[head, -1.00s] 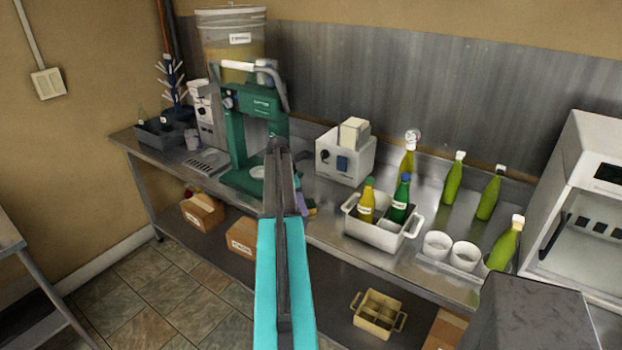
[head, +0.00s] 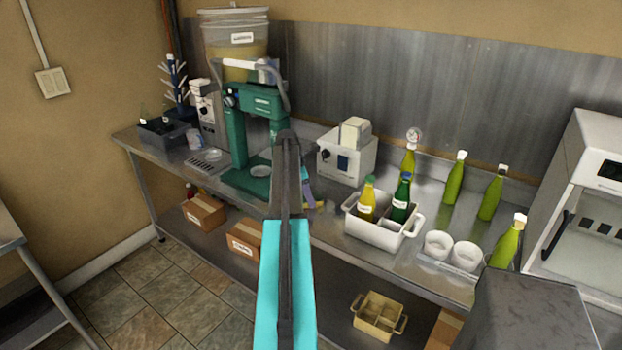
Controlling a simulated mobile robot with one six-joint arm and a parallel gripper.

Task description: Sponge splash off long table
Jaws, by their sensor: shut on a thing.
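The long table (head: 345,212) is a steel bench along the wall, with a lower shelf. My arm reaches over it from the bottom middle. My gripper (head: 306,184) is mostly hidden behind the arm, near the table's front edge, right of the green machine. A small purple and yellow piece, which looks like the sponge (head: 318,205), shows at the arm's right side, and my gripper is shut on it. I cannot tell whether it touches the tabletop. I cannot make out the splash; the arm covers part of the table.
A green machine (head: 238,140) stands left of the arm and a white box-shaped appliance (head: 345,160) right of it.

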